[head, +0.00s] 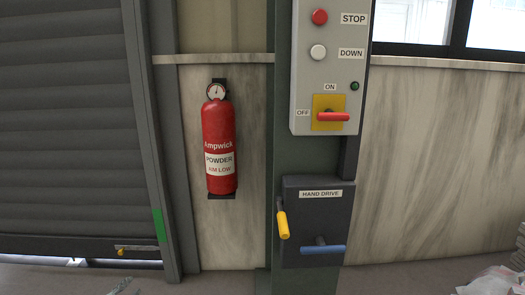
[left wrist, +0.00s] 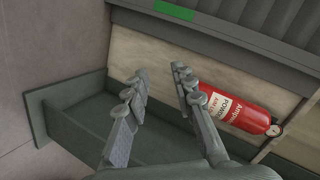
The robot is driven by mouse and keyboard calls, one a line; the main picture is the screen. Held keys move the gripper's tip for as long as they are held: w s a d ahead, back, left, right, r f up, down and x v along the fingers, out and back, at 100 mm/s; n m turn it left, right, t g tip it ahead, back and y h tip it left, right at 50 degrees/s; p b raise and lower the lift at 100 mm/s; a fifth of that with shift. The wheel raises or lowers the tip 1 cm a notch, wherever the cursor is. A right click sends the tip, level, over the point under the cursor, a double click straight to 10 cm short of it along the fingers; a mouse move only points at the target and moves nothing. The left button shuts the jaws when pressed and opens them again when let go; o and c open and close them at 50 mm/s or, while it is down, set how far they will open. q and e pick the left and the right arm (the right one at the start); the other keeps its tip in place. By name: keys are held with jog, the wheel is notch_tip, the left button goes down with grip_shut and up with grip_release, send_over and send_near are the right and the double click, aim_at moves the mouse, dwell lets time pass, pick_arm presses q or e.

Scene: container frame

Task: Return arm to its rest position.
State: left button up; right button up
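My left gripper (left wrist: 160,80) shows in the left wrist view with its two grey fingers spread apart and nothing between them. In the head view only a small grey tip, seemingly of the left gripper (head: 121,287), shows at the bottom edge on the left. The left gripper is apart from the wall fittings. My right gripper cannot be made out in the head view.
A red fire extinguisher (head: 219,147) hangs on the wall. A control box (head: 329,70) with buttons and a red-handled switch sits above a hand drive box (head: 316,222) with yellow and blue handles. A grey roller shutter (head: 65,120) stands left. Pale clutter (head: 492,281) lies bottom right.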

pick_arm(q)
jog(key=s+a+f+n+g+y, duration=0.15)
jog(key=s+a+f+g, duration=0.35)
jog(key=s, duration=0.6)
jog(key=s+a+f+n+g+y, duration=0.1)
jog(key=s+a+f+n+g, duration=0.2)
jog(key=s+f, duration=0.7)
jog(key=s+a+f+n+g+y, duration=0.15)
jog(key=s+a+f, duration=0.3)
jog(key=s, duration=0.85)
jog(key=s+d+f+n+g+h, duration=0.1)
jog(key=d+f+h, duration=0.1)
jog(key=d, duration=0.9)
jog(key=s+d+f+n+h, duration=0.2)
jog(key=d+f, duration=0.2)
jog(key=d, duration=0.7)
jog(key=shift+g, duration=0.35)
pick_arm(e)
jog(key=shift+w, duration=0.15)
pick_arm(q)
jog(key=shift+f, duration=0.1)
pick_arm(e)
jog(key=shift+r, duration=0.1)
